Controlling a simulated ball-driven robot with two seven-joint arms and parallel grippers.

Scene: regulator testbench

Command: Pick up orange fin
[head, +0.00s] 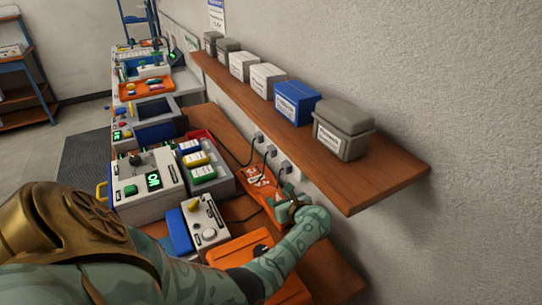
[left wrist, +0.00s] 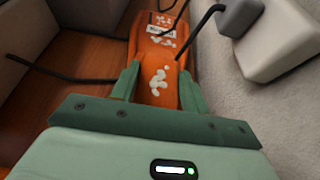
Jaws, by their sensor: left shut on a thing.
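The orange fin (head: 258,182) is a long flat piece with white blotches and a label. It lies at the back of the wooden bench, near the wall. My left gripper (head: 281,198) is at the fin's near end. In the left wrist view, the two green fingers (left wrist: 158,88) are on either side of the orange fin (left wrist: 158,50), and the gripper is shut on it. The far part of the fin extends away beyond the fingertips. I cannot tell whether it is lifted off the bench. My right gripper is not in view.
A wooden shelf (head: 385,175) with several boxes juts from the wall above the arm. Black cables run from wall plugs (head: 271,151) close to the fin.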

